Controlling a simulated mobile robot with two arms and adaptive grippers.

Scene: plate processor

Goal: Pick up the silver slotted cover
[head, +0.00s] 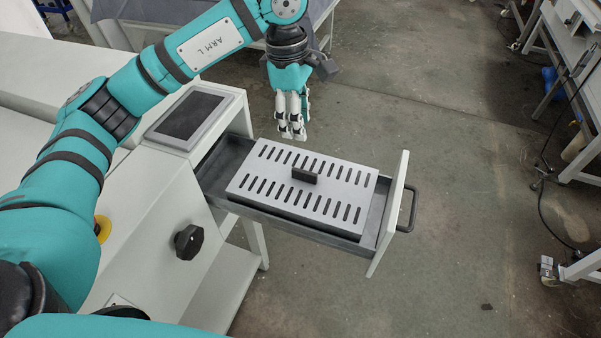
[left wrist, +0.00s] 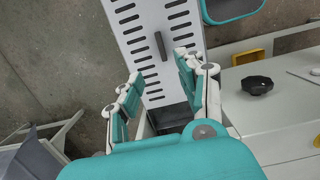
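The silver slotted cover (head: 335,183) lies in the pulled-out drawer, flat, with rows of dark slots and a small dark upright handle (head: 305,176) at its middle. The cover also shows in the left wrist view (left wrist: 143,47), with its handle (left wrist: 160,45) beyond my fingers. My left gripper (head: 291,135) hangs above the far edge of the cover, apart from the handle. In the left wrist view the two fingers (left wrist: 160,92) stand apart with nothing between them. My right gripper is not in view.
The open drawer (head: 372,222) has a white front (head: 390,215) with a dark bar handle (head: 408,210). The white machine (head: 150,210) carries a dark screen (head: 187,115) and a black knob (head: 188,242).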

